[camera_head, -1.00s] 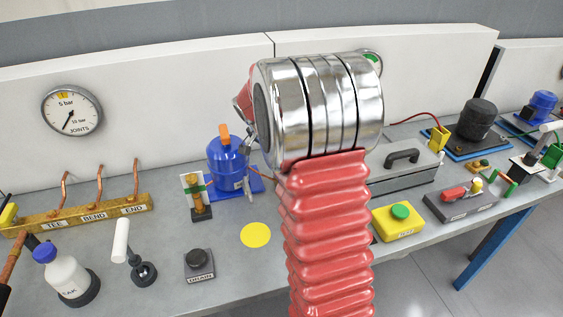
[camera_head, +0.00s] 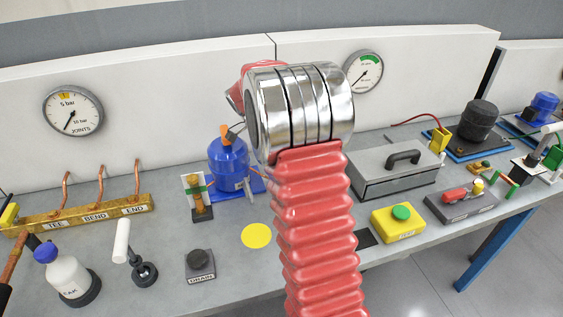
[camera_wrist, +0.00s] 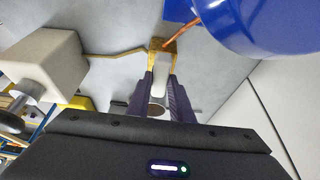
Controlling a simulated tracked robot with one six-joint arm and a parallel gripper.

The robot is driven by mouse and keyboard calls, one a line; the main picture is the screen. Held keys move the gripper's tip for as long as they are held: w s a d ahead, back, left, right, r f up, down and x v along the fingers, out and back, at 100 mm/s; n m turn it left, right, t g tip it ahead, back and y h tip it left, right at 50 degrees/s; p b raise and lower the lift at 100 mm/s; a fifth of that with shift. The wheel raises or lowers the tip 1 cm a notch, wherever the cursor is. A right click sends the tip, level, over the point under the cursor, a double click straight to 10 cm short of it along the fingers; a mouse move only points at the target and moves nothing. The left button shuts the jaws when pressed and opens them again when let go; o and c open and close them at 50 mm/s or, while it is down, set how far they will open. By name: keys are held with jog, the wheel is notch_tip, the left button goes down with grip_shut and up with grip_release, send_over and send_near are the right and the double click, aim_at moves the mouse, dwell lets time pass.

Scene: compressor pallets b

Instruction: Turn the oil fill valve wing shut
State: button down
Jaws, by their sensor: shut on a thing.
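My gripper (camera_wrist: 161,88) shows in the wrist view with its two dark fingers closed on a narrow pale piece (camera_wrist: 160,76), which looks like the oil fill valve wing. A yellow brass-coloured block (camera_wrist: 163,45) sits just beyond the fingertips. A blue dome (camera_wrist: 258,22) with a copper tube is at the upper right of that view. In the head view, a blue compressor (camera_head: 229,157) stands on the bench behind and left of my wrist, with an orange piece on its top. My wrist hides most of the gripper there, and the wing cannot be made out.
A brass manifold (camera_head: 75,217), a white bottle (camera_head: 66,276) and a drain knob block (camera_head: 200,265) are on the left of the bench. A grey case (camera_head: 392,173) and a yellow button box (camera_head: 398,223) are on the right.

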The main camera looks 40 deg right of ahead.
jog(key=c, duration=1.6)
grip_release()
jog(key=v, duration=1.3)
jog(key=shift+a+r, duration=0.15)
jog(key=shift+r, duration=0.2)
